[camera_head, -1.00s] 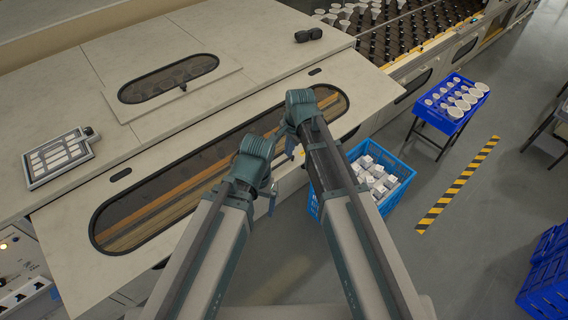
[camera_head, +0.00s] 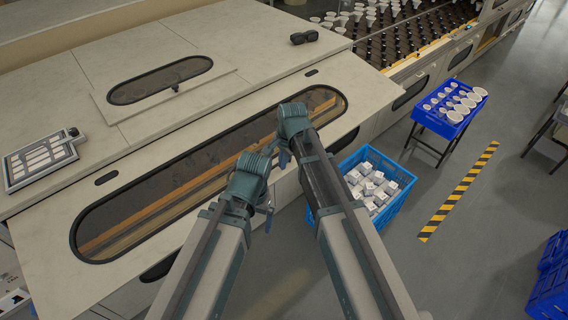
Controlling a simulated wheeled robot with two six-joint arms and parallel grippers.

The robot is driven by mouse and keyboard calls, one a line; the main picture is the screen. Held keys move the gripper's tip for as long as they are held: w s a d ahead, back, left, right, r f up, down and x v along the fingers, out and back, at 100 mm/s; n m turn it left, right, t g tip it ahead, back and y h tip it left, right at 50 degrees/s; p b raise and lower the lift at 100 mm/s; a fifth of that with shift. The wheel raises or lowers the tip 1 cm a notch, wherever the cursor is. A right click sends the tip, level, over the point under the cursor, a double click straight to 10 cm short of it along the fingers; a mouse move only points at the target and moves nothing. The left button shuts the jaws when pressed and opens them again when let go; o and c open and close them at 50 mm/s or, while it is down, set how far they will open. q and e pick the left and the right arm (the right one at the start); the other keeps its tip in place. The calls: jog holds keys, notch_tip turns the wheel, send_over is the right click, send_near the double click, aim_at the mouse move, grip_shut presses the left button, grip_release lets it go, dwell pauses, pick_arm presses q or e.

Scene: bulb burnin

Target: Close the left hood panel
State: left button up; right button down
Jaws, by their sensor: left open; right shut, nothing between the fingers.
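The pale hood panel (camera_head: 48,245) with a long oval window (camera_head: 150,212) slopes across the left and middle of the head view. Its front edge overhangs the machine's front, and part of that edge is hidden behind my arms. I cannot tell how far it stands from its seat. My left gripper (camera_head: 269,215) is open and empty, pointing down near the panel's front edge. My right gripper (camera_head: 284,158) is shut and empty, just above and right of it, in front of the window's right part. I cannot tell whether either touches the panel.
A blue crate (camera_head: 405,184) of white boxes stands on the floor right of my arms. A tablet-like panel (camera_head: 40,160) and a small black object (camera_head: 304,37) lie on the machine top.

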aim_at(280, 177)
jog(key=f+b, duration=0.1)
jog(key=f, duration=0.1)
jog(key=f+b, duration=0.2)
jog(key=w+f+b, duration=0.1)
jog(key=shift+a+f+b, duration=0.3)
jog(key=shift+f+b, duration=0.05)
jog(key=shift+f, duration=0.05)
jog(key=shift+s, duration=0.1)
jog(key=shift+f+b, duration=0.35)
jog(key=shift+b, duration=0.05)
jog(key=w+a+f+t+y+b, duration=0.2)
jog(key=w+a+f+t+b, duration=0.15)
jog(key=f+b, duration=1)
jog(key=w+a+f+t+y+b, duration=0.25)
jog(key=w+f+b, duration=0.25)
jog(key=f+b, duration=0.85)
jog(key=w+a+f+t+y+b, duration=0.1)
jog(key=w+a+f+b, duration=0.2)
jog(key=w+a+b, duration=0.4)
jog(key=w+a+f+t+y+b, duration=0.1)
jog(key=w+a+f+b, duration=0.3)
jog(key=w+b, duration=0.5)
jog(key=a+t+b, duration=0.1)
jog(key=a+b, duration=0.1)
jog(key=b, duration=0.3)
jog(key=shift+w+a+y, duration=0.35)
jog(key=shift+w, duration=0.05)
jog(key=shift+f, duration=0.1)
